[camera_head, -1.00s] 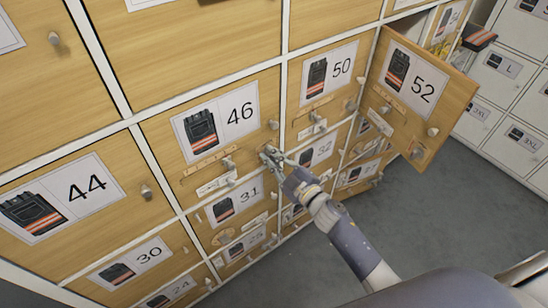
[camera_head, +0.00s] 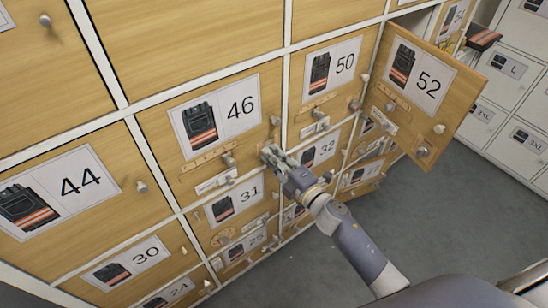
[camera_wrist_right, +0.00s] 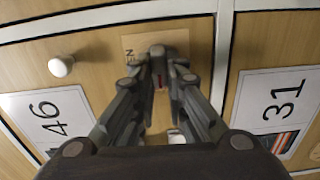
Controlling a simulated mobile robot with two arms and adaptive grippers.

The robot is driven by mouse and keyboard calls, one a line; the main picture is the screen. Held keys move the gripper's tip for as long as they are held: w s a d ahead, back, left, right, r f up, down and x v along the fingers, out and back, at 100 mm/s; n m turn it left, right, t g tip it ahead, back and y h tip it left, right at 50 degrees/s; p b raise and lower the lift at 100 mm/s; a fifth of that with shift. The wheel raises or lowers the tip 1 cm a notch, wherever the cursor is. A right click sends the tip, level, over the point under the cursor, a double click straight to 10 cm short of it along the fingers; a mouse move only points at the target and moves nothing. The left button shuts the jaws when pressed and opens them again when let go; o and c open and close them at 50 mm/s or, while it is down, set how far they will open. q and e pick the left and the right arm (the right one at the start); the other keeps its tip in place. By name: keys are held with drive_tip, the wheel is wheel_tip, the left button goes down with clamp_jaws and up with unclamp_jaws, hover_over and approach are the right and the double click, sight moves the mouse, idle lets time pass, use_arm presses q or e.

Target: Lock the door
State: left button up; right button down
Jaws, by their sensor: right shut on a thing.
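The door numbered 46 (camera_head: 155,128) is a pale wooden locker door with a vest picture, and it looks flush in its frame. Its round knob (camera_head: 275,121) is at the right edge; in the right wrist view the knob (camera_wrist_right: 61,66) is clear of my fingers. My right gripper (camera_head: 268,153) is at the door's lower right corner. In the wrist view its fingers (camera_wrist_right: 158,58) are shut on a small lock turn-piece in front of a plate (camera_wrist_right: 135,43) with partly hidden lettering. A red mark shows between the fingertips. The turn-piece itself is mostly hidden. My left gripper is out of view.
Door 52 (camera_head: 452,105) stands open at the right, swung out toward me. Doors 50 (camera_head: 303,98), 44 (camera_head: 110,222) and 31 (camera_head: 195,230) surround door 46. White lockers (camera_head: 490,110) stand at the far right. Grey floor (camera_head: 440,215) is free at the lower right.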

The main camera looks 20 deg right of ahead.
drive_tip(key=shift+n, duration=0.3)
drive_tip(key=c, duration=1.6)
unclamp_jaws()
drive_tip(key=shift+a, duration=0.1)
drive_tip(key=v, duration=1.2)
